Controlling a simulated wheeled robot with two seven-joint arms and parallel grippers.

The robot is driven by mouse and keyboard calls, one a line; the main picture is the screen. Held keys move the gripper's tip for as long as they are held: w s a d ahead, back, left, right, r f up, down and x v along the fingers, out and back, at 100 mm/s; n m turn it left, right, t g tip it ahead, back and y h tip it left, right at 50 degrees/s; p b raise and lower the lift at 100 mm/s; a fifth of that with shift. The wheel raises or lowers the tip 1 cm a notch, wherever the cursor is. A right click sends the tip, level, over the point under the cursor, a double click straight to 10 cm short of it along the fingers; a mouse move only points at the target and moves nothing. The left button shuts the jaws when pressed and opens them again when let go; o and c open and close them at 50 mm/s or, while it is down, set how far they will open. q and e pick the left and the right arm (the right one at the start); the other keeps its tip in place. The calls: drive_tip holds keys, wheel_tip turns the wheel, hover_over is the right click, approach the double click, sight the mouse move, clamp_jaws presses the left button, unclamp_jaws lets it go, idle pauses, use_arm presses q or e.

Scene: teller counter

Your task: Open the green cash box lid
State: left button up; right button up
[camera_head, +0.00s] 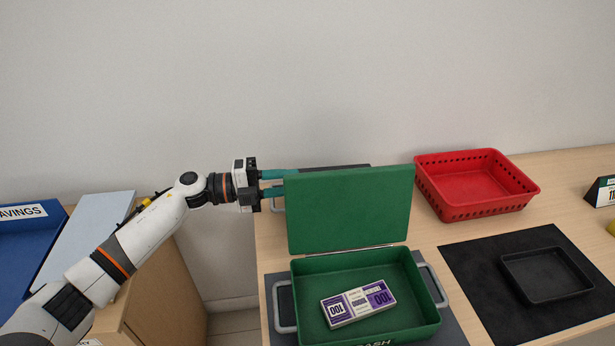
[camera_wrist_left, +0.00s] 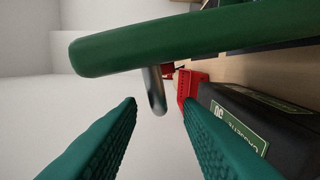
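The green cash box (camera_head: 432,312) stands on a dark mat at the counter's front, with a grey handle on each side. Its lid (camera_head: 350,208) stands raised, about upright, at the back hinge. A purple and white banknote bundle (camera_head: 358,303) lies inside the box. My left gripper (camera_head: 290,182) is at the lid's upper left, its teal fingers reaching toward and partly behind the lid. My right gripper is out of view.
A red basket (camera_head: 475,208) stands at the back right. A black tray (camera_head: 546,292) lies on a black mat (camera_head: 470,262) at the right. A blue tray (camera_head: 30,245) and a light board (camera_head: 85,235) are on the left desk. A gap separates the desk and the counter.

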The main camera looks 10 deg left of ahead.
sight(307, 181)
use_arm(q)
drive_tip(key=shift+x, duration=2.3)
clamp_jaws()
